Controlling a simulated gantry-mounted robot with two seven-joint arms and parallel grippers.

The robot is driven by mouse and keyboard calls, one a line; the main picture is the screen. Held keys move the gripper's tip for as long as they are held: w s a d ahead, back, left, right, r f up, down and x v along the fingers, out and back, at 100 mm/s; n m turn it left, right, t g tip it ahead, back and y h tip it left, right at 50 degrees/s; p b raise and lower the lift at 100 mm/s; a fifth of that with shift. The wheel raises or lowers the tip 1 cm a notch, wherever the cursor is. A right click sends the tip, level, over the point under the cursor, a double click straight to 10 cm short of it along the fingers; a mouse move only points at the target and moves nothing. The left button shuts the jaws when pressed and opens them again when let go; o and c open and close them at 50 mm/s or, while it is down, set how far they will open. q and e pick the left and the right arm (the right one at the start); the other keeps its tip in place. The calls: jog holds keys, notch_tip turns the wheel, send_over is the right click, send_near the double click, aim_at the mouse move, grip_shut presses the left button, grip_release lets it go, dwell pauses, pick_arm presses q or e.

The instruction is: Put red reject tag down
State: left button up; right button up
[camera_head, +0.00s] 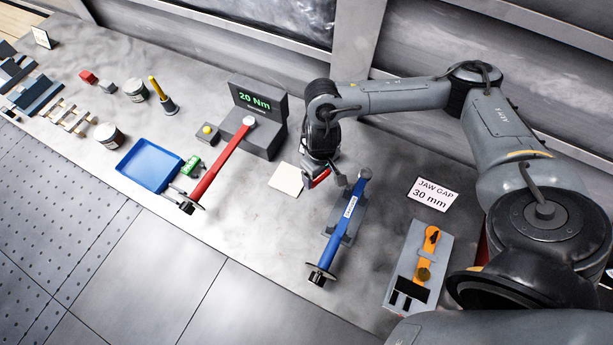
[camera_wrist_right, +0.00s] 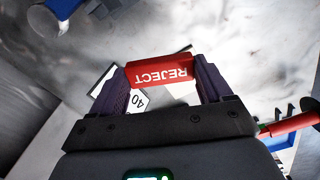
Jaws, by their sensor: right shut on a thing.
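The red reject tag (camera_wrist_right: 160,72) is held between the two fingers of my right gripper (camera_wrist_right: 162,82). In the right wrist view its word REJECT reads upside down. In the head view a red edge of the tag (camera_head: 320,178) shows below my right gripper (camera_head: 326,172), over the bench between a white square card (camera_head: 286,179) and a blue-handled torque wrench (camera_head: 345,225). I cannot tell whether the tag touches the bench. In the right wrist view, a white card with the number 40 (camera_wrist_right: 138,102) shows partly behind the tag and a finger. My left gripper is not in view.
The blue wrench lies on a grey stand, close right of my right gripper. A red-handled wrench (camera_head: 218,166) rests on the grey 20 Nm tester (camera_head: 262,130). A blue tray (camera_head: 148,164) stands left. A JAW GAP 30 mm card (camera_head: 433,194) and a grey holder (camera_head: 420,265) lie right.

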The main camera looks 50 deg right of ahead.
jog(key=shift+f, duration=0.25)
jog(key=b, duration=0.3)
send_over(289, 179)
notch_tip(289, 179, down, 6)
jog(key=shift+f, duration=0.25)
jog(key=shift+f+b, duration=0.9)
jog(key=shift+f, duration=1.1)
jog(key=o, duration=0.9)
jog(key=shift+f, duration=0.15)
jog(key=shift+o, duration=0.2)
